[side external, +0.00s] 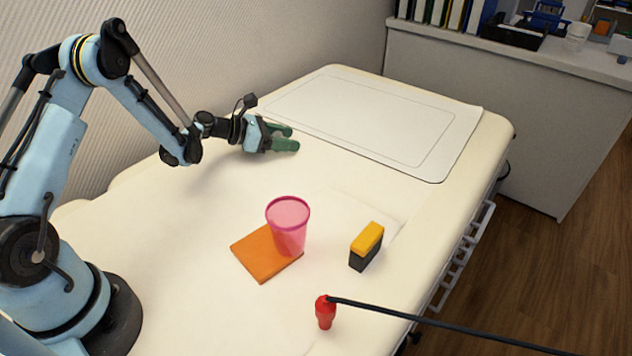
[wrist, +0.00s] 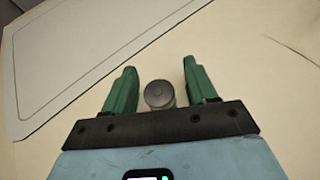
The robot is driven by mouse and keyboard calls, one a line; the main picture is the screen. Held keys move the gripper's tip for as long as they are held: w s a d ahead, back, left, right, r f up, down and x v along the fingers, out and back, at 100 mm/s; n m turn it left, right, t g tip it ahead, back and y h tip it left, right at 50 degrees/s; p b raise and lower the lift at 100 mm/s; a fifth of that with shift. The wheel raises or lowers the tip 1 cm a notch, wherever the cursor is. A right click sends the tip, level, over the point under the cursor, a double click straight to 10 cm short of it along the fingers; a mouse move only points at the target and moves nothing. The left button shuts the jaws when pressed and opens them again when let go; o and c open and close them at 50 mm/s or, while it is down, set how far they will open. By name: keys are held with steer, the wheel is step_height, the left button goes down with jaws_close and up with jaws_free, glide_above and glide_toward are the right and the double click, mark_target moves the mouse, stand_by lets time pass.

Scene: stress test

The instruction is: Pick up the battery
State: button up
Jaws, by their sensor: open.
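The battery (wrist: 159,95) shows in the wrist view as a dark grey round end, apparently standing upright, between my two green fingers. My gripper (wrist: 160,67) is open with a finger on each side of it, and a small gap shows on both sides. In the side external view my gripper (side external: 294,138) is low over the far part of the table, near the white mat. The battery cannot be made out there and seems hidden by the fingers.
A pink translucent cup (side external: 288,218) stands on or against an orange pad (side external: 262,258). A yellow and black box (side external: 366,247) and a red object (side external: 325,313) by a black cable are nearer the front. The white mat (side external: 365,115) behind my gripper is bare.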

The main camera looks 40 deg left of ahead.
steer(key=c, duration=1.1)
jaws_close()
steer(key=shift+r, duration=0.15)
